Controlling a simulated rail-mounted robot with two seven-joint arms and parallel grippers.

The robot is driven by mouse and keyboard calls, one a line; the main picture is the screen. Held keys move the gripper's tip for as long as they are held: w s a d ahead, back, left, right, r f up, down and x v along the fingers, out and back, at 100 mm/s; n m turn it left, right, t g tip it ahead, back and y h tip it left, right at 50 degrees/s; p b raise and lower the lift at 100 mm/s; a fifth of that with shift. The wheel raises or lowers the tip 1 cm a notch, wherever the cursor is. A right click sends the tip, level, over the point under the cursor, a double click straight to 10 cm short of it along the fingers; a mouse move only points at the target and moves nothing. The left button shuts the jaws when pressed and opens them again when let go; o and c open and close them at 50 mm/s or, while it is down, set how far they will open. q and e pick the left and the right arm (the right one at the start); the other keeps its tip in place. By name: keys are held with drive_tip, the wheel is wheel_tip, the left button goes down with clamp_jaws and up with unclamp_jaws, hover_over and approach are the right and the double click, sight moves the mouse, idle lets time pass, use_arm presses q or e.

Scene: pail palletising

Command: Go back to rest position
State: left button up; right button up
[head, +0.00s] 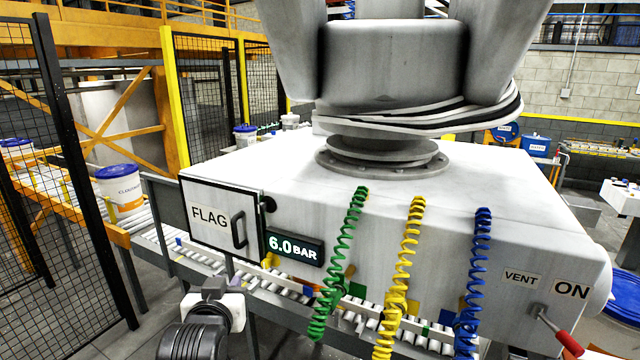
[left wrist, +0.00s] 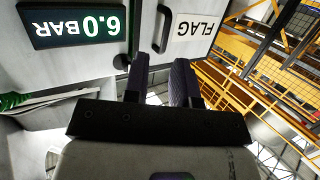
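My left gripper (head: 212,287) is low in the head view, in front of the white machine base and below its FLAG door. In the left wrist view my left gripper (left wrist: 160,68) has two dark fingers standing apart with nothing between them. That view is upside down and shows the FLAG door (left wrist: 192,30) and the pressure display (left wrist: 80,20) beyond the fingers. My right gripper is in neither view.
The white machine base (head: 400,210) carries a FLAG door (head: 215,222), a 6.0 BAR display (head: 294,246), and green, yellow and blue coiled hoses. A red-handled lever (head: 568,343) sits by ON. A pail (head: 121,190) stands on the roller conveyor behind a mesh fence (head: 60,170).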

use_arm(q)
drive_tip(key=s+r+h, duration=0.1)
drive_tip(key=s+r, duration=0.1)
drive_tip(key=s, duration=0.3)
drive_tip(key=s+a+f+m+g+p, duration=0.1)
drive_tip(key=s+f+g+p, duration=0.3)
drive_tip(key=s+f, duration=1.1)
drive_tip(key=s+a+f+m+g+p, duration=0.1)
drive_tip(key=s+f+g+p, duration=0.4)
drive_tip(key=s+f, duration=1)
drive_tip(key=s+a+g, duration=0.1)
drive_tip(key=s+g, duration=0.2)
drive_tip(key=s, duration=0.4)
drive_tip(key=shift+s+a+m, duration=0.15)
drive_tip(key=shift+s+m, duration=0.15)
